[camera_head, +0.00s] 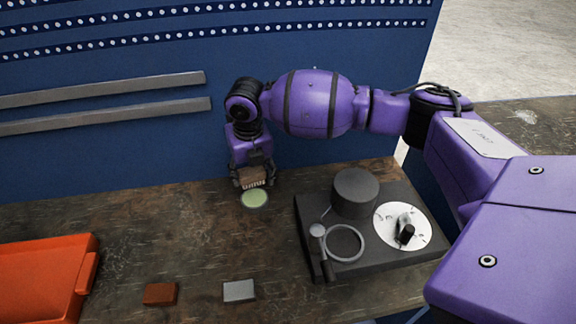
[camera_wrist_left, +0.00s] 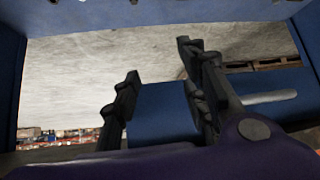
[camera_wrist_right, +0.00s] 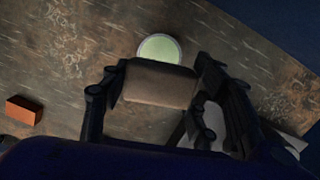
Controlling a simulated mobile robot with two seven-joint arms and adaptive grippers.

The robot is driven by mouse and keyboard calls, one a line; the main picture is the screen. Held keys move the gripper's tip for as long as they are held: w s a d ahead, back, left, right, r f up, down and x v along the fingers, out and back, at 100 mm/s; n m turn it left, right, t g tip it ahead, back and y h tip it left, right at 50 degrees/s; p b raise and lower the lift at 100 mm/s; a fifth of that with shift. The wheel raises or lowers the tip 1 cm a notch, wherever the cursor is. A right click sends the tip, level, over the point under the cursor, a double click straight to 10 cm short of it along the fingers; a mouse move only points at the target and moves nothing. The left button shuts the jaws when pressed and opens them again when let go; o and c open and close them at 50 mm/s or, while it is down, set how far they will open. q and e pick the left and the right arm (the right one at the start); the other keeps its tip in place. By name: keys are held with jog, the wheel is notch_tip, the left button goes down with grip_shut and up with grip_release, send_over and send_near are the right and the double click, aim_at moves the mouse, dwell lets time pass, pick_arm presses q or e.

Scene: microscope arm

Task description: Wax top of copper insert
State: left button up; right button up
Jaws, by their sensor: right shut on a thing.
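My right gripper (camera_head: 252,178) is shut on a brown block (camera_wrist_right: 160,84) with a pale, ridged lower edge in the head view. It holds the block just behind a round pale green pad (camera_head: 255,199), which also shows beyond the block in the right wrist view (camera_wrist_right: 159,46). I cannot tell whether block and pad touch. A copper-coloured block (camera_head: 160,294) lies on the bench near the front, also seen in the right wrist view (camera_wrist_right: 23,110). My left gripper (camera_wrist_left: 158,62) is open and empty in its wrist view, and outside the head view.
A grey block (camera_head: 239,291) lies right of the copper-coloured one. A dark fixture (camera_head: 425,255) with a cylinder (camera_head: 355,192), white disc (camera_head: 385,228) and ring stands at right. An orange tray (camera_head: 40,280) is at left. A blue panel (camera_head: 110,165) bounds the back. Bench between is clear.

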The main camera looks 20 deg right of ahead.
jog(key=shift+w+d+f, duration=0.15)
jog(key=shift+w+f, duration=0.1)
jog(key=shift+w, duration=0.3)
jog(key=shift+f+n, duration=0.1)
jog(key=shift+n, duration=0.2)
jog(key=shift+s+f, duration=0.1)
jog(key=shift+f, duration=0.3)
notch_tip(320, 180, down, 4)
jog(key=shift+r+b, duration=0.15)
jog(key=shift+b, duration=0.65)
jog(key=shift+f, duration=0.6)
pick_arm(q)
jog(key=shift+s+a+f, duration=0.15)
jog(key=shift+s+f, duration=0.05)
jog(key=shift+f, duration=0.25)
jog(key=shift+s+a+f, duration=0.1)
jog(key=shift+s+f, duration=0.05)
jog(key=shift+f, duration=0.3)
pick_arm(e)
jog(key=shift+r, duration=0.1)
pick_arm(q)
jog(key=shift+s+a+f, duration=0.1)
jog(key=shift+s+a, duration=0.05)
jog(key=shift+s, duration=0.05)
